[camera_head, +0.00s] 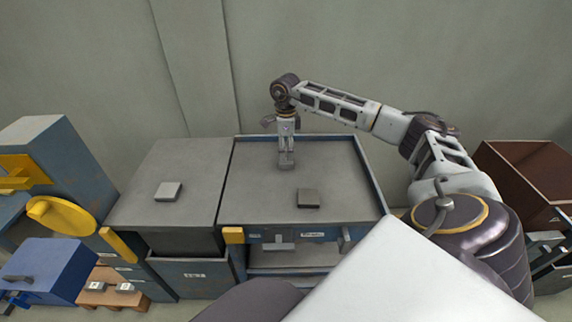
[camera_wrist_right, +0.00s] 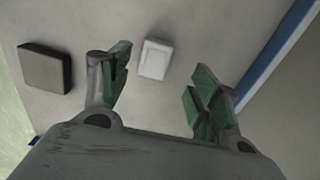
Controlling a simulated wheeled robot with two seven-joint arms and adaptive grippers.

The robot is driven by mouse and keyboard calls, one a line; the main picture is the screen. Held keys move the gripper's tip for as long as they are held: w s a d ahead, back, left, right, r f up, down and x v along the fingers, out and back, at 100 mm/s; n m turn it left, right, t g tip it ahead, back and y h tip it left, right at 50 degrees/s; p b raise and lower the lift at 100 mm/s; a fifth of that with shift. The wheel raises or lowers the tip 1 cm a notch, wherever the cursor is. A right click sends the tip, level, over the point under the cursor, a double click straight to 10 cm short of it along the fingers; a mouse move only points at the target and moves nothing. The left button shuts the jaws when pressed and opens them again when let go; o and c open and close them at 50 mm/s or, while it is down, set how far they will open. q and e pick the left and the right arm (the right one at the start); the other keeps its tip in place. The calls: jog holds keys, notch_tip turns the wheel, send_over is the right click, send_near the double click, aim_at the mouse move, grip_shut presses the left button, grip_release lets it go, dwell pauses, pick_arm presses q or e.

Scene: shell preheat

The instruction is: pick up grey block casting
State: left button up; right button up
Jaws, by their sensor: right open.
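My right gripper (camera_head: 286,150) points down over the back part of the grey-topped table. In the right wrist view its green-padded fingers (camera_wrist_right: 163,88) are spread apart with nothing held. A pale grey block (camera_wrist_right: 155,59) lies flat on the table, beyond the fingertips and between their lines, closer to the left finger. In the head view this block (camera_head: 286,163) shows just below the fingers, partly covered by them. A darker grey block (camera_head: 308,198) lies nearer the table's front; in the wrist view it (camera_wrist_right: 45,67) sits left of the left finger. My left gripper is not in view.
Another grey block (camera_head: 168,191) lies on the adjoining surface (camera_head: 140,215) at the left. The table has a raised blue rim (camera_head: 372,178). A brown bin (camera_head: 530,170) stands at the right, a blue machine with yellow parts (camera_head: 55,160) at the left. The tabletop's left front is clear.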

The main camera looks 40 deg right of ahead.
aim_at(286, 160)
jog(key=shift+s+f, duration=0.2)
jog(key=shift+f, duration=0.6)
jog(key=f, duration=0.1)
jog(key=f+b, duration=0.1)
jog(key=shift+s+a+f, duration=0.15)
jog(key=shift+s+f, duration=0.05)
jog(key=shift+f, duration=0.65)
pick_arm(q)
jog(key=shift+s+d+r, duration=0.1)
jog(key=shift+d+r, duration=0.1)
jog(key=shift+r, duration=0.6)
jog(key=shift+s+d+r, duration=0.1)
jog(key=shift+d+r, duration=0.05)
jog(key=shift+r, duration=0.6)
pick_arm(e)
jog(key=shift+c, duration=0.2)
